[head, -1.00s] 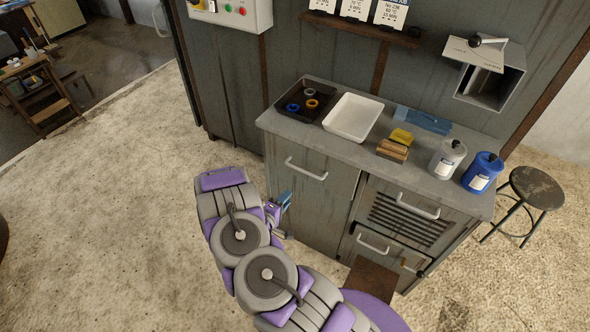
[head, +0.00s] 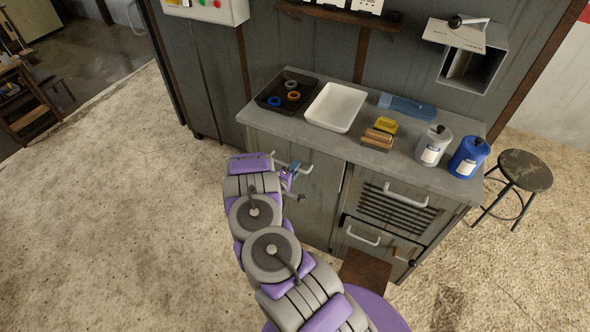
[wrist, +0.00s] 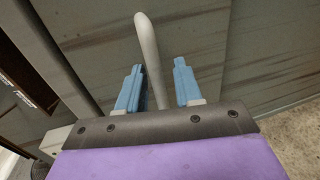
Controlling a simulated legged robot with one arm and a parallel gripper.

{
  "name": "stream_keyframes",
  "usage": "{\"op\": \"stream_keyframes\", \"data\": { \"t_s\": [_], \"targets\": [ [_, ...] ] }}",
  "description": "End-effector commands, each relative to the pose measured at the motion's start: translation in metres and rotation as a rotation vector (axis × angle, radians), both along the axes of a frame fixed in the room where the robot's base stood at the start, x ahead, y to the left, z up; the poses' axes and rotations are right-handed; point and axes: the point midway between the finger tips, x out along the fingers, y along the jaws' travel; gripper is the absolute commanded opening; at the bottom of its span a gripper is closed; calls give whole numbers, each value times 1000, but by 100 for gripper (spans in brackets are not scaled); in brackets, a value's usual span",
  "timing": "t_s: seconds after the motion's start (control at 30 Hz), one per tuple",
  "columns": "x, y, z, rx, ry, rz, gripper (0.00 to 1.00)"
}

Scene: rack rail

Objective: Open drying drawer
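A grey cabinet carries a plain left front (head: 316,190) with a pale bar handle (head: 300,168), a slatted front (head: 398,209) with its own handle (head: 405,195), and a lower drawer (head: 372,240). All look shut. No readable label shows which is the drying drawer. My gripper (head: 290,178) is at the left front's handle, which my arm partly hides. In the wrist view, my gripper (wrist: 159,72) is open, with the pale handle (wrist: 148,50) between its blue fingers, nearer the left one. I cannot tell whether they touch.
The worktop (head: 372,156) holds a dark tray with rings (head: 266,92), a white tray (head: 335,108), blocks, a white bottle (head: 433,147) and a blue bottle (head: 468,157). A stool (head: 525,172) stands right. The floor left is clear.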

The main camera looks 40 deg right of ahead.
Motion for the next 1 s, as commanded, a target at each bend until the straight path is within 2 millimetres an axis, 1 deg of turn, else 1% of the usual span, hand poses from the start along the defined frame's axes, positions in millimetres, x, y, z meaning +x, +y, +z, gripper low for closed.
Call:
{"op": "stream_keyframes", "data": {
  "t_s": [0.13, 0.47, 0.8, 0.83, 1.0],
  "targets": [
    [5, -6, -1, -4, -2, 2, 35],
    [6, -8, 0, -4, -1, 2, 34],
    [5, -10, -2, -1, -1, 1, 1],
    [5, -10, -2, -1, 0, 0, 0],
    [5, -9, -2, -1, 1, -1, 0]
  ]
}}
